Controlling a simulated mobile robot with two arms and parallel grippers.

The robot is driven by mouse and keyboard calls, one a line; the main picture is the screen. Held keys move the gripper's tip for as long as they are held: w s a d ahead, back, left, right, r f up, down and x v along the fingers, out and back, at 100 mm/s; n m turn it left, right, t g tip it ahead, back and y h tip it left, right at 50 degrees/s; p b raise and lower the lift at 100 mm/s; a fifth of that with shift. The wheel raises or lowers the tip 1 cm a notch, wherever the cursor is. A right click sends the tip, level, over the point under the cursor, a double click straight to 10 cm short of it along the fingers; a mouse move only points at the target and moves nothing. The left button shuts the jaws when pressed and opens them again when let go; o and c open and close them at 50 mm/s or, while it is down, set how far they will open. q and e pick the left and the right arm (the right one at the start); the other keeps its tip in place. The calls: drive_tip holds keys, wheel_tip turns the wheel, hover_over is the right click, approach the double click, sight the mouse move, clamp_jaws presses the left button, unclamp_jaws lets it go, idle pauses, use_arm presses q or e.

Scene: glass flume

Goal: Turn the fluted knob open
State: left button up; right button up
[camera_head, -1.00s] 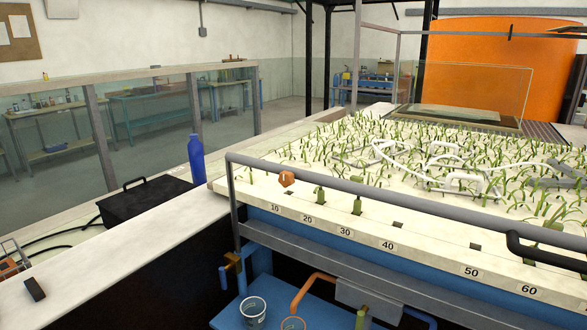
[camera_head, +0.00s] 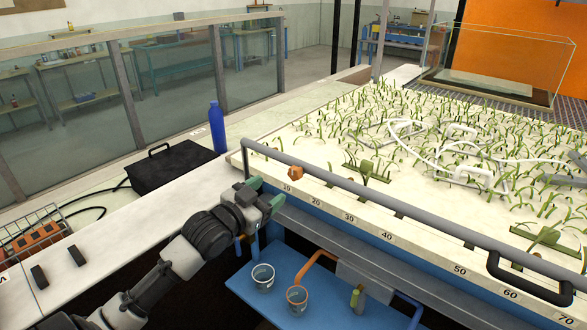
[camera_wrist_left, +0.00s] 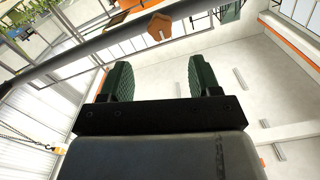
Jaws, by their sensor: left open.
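My left gripper (camera_head: 265,192) is open and empty beside the tank's front left corner, close to the grey rail. In the left wrist view its two green ribbed fingers (camera_wrist_left: 160,75) stand apart with nothing between them. A small orange-brown faceted piece (camera_head: 296,173) sits near the 10 mark, a little beyond the gripper. It also shows in the left wrist view (camera_wrist_left: 159,28), beyond the fingertips by the dark rail. I cannot tell whether it is the fluted knob. A blue fitting (camera_head: 239,248) below the tank edge is partly hidden by my left gripper. My right gripper is not in view.
The grey rail (camera_head: 350,192) runs along the planted tank's numbered front edge. A blue bottle (camera_head: 218,128) and black box (camera_head: 172,167) stand left.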

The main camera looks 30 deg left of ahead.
sight(293, 175)
use_arm(q)
drive_tip(key=w+p, duration=0.1)
drive_tip(key=w, duration=0.4)
drive_tip(key=w+p, duration=0.1)
drive_tip(key=w, duration=0.2)
drive_tip(key=shift+w+d+p, duration=0.3)
drive_tip(key=shift+w, duration=0.05)
drive_tip(key=shift+w+f, duration=0.1)
drive_tip(key=shift+w, duration=0.55)
drive_tip(key=shift+c, duration=0.4)
drive_tip(key=c, duration=0.9)
drive_tip(key=shift+o, duration=0.2)
